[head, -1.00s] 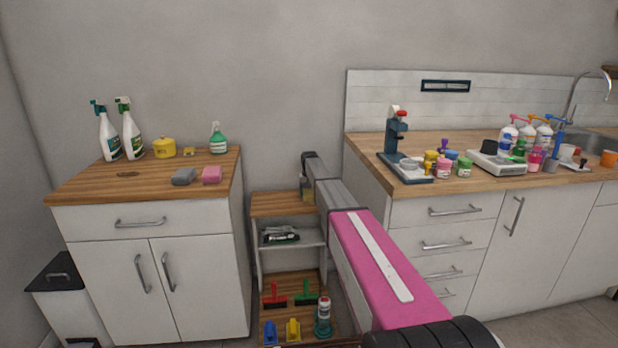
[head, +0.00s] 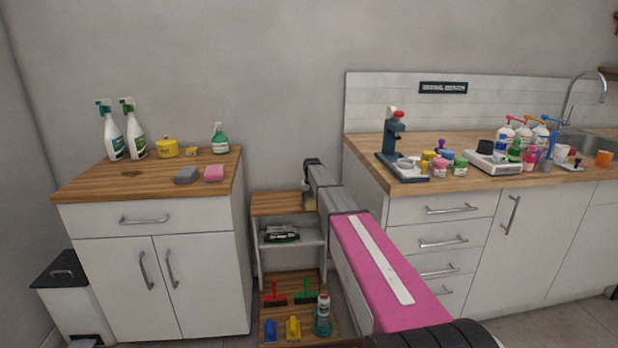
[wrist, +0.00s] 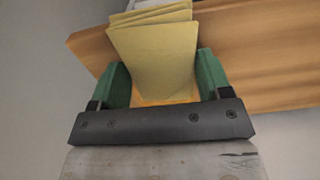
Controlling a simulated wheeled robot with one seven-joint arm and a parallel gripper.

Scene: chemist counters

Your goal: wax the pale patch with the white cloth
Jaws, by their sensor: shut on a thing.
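My gripper (wrist: 163,75) shows in the wrist view with its two green fingers closed on a pale yellowish, layered piece (wrist: 155,55), which looks like a folded cloth; it does not look white here. In the head view my gripper (head: 308,190) is at the far end of my arm, over the wooden top of the small shelf unit (head: 275,204). The held cloth hangs below it, at or just above that top; I cannot tell whether it touches. I cannot make out the pale patch. A dark mark (head: 130,173) shows on the left counter.
The left cabinet's wooden top (head: 100,183) holds two spray bottles, a yellow pot (head: 167,147), a green sprayer (head: 220,138), and grey and pink sponges (head: 214,173). The right counter (head: 370,155) is crowded.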

